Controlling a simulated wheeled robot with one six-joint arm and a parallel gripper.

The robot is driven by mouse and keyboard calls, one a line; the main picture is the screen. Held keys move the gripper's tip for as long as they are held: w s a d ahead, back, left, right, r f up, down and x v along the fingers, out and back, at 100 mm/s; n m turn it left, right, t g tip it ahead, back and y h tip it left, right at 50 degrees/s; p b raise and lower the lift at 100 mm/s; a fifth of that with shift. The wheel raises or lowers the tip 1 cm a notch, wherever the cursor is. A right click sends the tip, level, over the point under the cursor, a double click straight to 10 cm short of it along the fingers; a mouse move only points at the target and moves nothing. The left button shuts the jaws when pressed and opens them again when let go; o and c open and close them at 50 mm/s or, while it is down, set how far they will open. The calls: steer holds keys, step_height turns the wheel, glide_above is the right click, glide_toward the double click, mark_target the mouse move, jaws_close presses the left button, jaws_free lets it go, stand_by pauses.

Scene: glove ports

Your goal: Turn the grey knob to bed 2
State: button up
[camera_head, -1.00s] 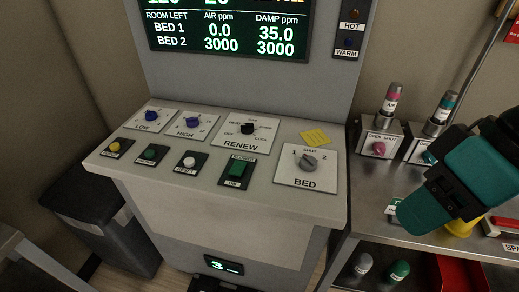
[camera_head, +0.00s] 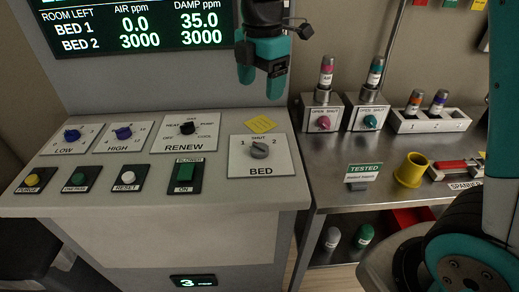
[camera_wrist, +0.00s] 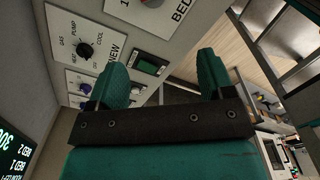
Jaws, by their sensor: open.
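The grey knob (camera_head: 259,150) sits on a white plate marked BED (camera_head: 262,170), on the right of the sloping console. The plate has 1 at the left, 2 at the right and a small word at the top. I cannot tell exactly which mark the knob points to. My gripper (camera_head: 262,86) is open and empty, fingers pointing down, above the back of the console and apart from the knob. In the wrist view, the two teal fingers (camera_wrist: 161,78) stand well apart, and the BED plate is cut off at the top edge.
A yellow note (camera_head: 260,125) lies behind the BED plate. The green BLOWER button (camera_head: 185,173) and the black RENEW knob (camera_head: 187,128) are to its left.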

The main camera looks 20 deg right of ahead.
steer(key=w+n, duration=0.1)
steer(key=w, duration=0.1)
steer(key=p, duration=0.2)
glide_toward(260, 145)
step_height(260, 145, down, 10)
steer(key=shift+a+r, duration=0.1)
steer(key=shift+a, duration=0.05)
steer(key=c, duration=0.9)
